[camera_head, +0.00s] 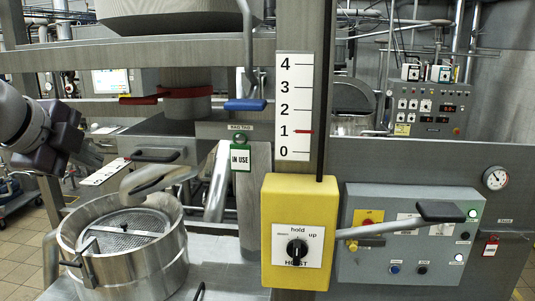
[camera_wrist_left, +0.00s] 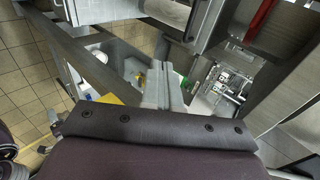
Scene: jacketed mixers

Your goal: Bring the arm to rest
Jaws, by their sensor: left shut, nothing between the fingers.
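My left arm comes in from the left edge of the head view, with its dark gripper body above and left of the steel pot (camera_head: 150,255). The left gripper shows in the left wrist view (camera_wrist_left: 162,72), with its fingers together and nothing between them. In the head view its fingertips are hard to make out against the machinery. No contact between the gripper and another thing can be seen. My right gripper is not in view.
A yellow hoist box (camera_head: 298,270) with a black knob stands in the middle, below a scale (camera_head: 294,105) with a red pointer near 1. A green "IN USE" tag (camera_head: 241,158) hangs left of it. A black-gripped lever (camera_head: 390,227) crosses the grey control panel (camera_head: 360,272).

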